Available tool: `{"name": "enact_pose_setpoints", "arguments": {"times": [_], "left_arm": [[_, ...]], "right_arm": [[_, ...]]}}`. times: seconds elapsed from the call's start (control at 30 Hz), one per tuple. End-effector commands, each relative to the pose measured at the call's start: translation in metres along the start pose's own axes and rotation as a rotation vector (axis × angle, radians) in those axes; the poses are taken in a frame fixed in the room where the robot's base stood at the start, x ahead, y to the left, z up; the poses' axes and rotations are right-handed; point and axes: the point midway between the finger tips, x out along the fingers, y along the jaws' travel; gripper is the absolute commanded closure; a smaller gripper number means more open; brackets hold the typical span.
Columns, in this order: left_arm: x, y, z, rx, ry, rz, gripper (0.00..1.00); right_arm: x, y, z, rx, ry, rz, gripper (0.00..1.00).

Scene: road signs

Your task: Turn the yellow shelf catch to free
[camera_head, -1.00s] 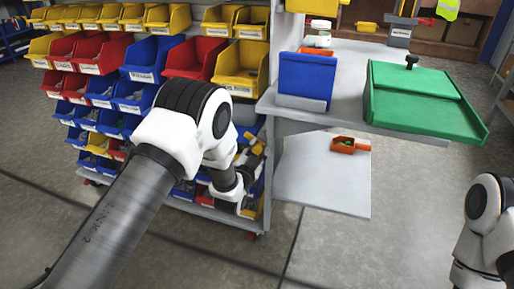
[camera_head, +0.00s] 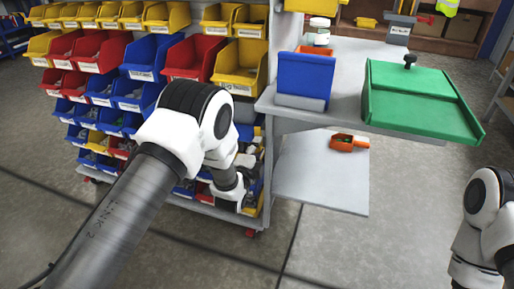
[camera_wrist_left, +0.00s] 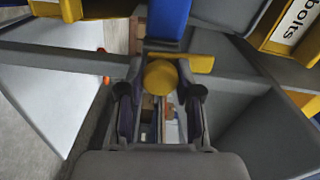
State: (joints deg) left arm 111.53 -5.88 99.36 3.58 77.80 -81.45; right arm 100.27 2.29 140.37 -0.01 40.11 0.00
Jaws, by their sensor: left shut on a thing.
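The yellow shelf catch shows in the left wrist view as a round knob (camera_wrist_left: 160,77) with a flat yellow bar reaching to the right. My left gripper (camera_wrist_left: 161,90) has its two dark fingers on either side of the knob and is shut on it. In the head view my left gripper is mostly hidden behind its own wrist, beside the right side of the bin rack. The catch cannot be made out there. My right arm shows at the right edge, but its gripper is out of view.
The bin rack (camera_head: 200,200) holds several red, blue and yellow bins. A lower grey panel (camera_head: 320,190) carries an orange scoop-like thing (camera_head: 348,142). The floor in front is clear.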

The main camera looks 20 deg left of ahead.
Motion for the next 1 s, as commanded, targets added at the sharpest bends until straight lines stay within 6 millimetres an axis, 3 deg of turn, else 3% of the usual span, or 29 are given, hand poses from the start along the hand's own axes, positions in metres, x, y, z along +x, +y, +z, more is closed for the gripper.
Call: {"name": "enact_pose_setpoints", "arguments": {"times": [0.33,0.8,0.83,0.87,0.9,1.0], "left_arm": [[0.0009,-0.0012,0.0,0.127,0.0,-0.004,1.0],[0.0009,-0.0013,0.0,0.141,0.0,-0.004,1.0],[0.0009,-0.0013,0.0,0.141,0.0,-0.004,0.59],[0.0009,-0.0013,0.0,0.141,0.0,-0.004,0.49],[0.0008,-0.0012,0.0,0.141,0.0,-0.004,0.42],[0.0006,-0.0009,0.0,0.14,0.0,-0.003,0.42]], "right_arm": [[-0.0009,0.0,0.0,0.0,0.0,0.0,0.6],[-0.0009,0.0,0.0,0.0,0.0,0.0,0.6],[-0.0009,0.0,0.0,0.0,0.0,0.0,0.6],[-0.0009,0.0,0.0,0.0,0.0,0.0,0.6],[-0.0009,0.0,0.0,0.0,0.0,0.0,0.6],[-0.0009,0.0,0.0,0.0,0.0,0.0,0.6]]}}
